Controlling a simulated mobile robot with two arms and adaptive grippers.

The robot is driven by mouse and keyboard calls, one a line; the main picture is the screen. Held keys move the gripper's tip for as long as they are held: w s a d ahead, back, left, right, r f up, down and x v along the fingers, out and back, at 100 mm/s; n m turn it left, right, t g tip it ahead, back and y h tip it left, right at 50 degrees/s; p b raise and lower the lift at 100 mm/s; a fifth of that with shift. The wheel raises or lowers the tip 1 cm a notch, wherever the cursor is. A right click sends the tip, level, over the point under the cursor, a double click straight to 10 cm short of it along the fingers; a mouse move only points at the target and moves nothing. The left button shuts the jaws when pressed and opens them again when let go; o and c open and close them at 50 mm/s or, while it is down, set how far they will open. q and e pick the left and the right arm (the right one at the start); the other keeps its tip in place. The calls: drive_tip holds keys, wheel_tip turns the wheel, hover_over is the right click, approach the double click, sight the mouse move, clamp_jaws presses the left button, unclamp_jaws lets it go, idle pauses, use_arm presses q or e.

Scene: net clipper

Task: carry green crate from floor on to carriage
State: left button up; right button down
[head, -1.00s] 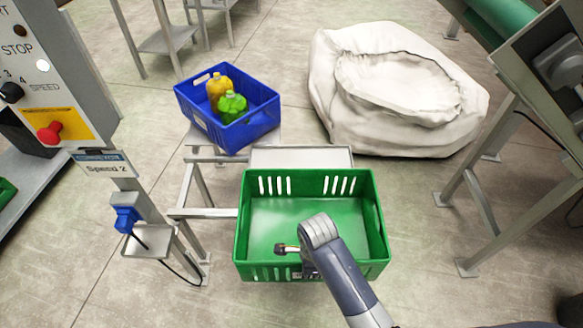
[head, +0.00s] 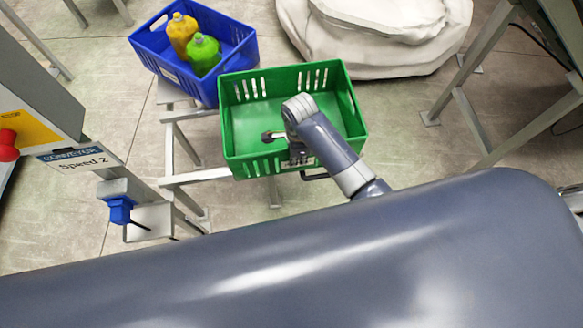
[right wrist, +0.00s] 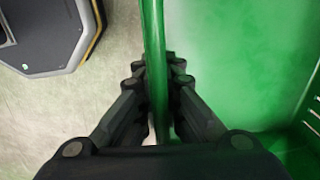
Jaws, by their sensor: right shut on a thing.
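The empty green crate (head: 240,140) is upright in the middle of the head view. My right gripper (head: 298,153) is shut on its near wall. The right wrist view shows the fingers (right wrist: 157,75) on both sides of the thin green wall, with the crate's inside to the right. A grey metal frame (head: 195,177), apparently the carriage, shows below and left of the crate. The crate hides part of it, and I cannot tell whether they touch. My left gripper is out of view.
A blue crate (head: 148,50) with a yellow bottle (head: 181,36) and a green bottle (head: 203,55) sits just behind left. A white sack (head: 375,35) lies behind. A control post (head: 45,95) stands left, metal legs (head: 465,80) right. My own blue-grey body part covers the foreground.

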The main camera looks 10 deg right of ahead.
drive_tip(key=w+d, duration=0.1)
drive_tip(key=w, duration=0.1)
drive_tip(key=w+d, duration=0.1)
drive_tip(key=w, duration=0.1)
drive_tip(key=w+d, duration=0.1)
drive_tip(key=w, duration=0.1)
drive_tip(key=shift+w+d+f, duration=0.1)
drive_tip(key=shift+f, duration=0.05)
drive_tip(key=shift+w+d+f+b, duration=0.15)
drive_tip(key=shift+w+d+b, duration=0.1)
drive_tip(key=shift+b, duration=0.1)
drive_tip(key=shift+a+f, duration=0.1)
drive_tip(key=shift+f, duration=1.65)
drive_tip(key=c, duration=1.8)
unclamp_jaws()
drive_tip(key=shift+s+f, duration=0.1)
drive_tip(key=shift+s, duration=0.2)
drive_tip(key=shift+o, duration=0.2)
drive_tip(key=shift+r, duration=0.55)
wheel_tip(320, 180, up, 11)
drive_tip(key=p, duration=0.1)
drive_tip(key=shift+s, duration=0.15)
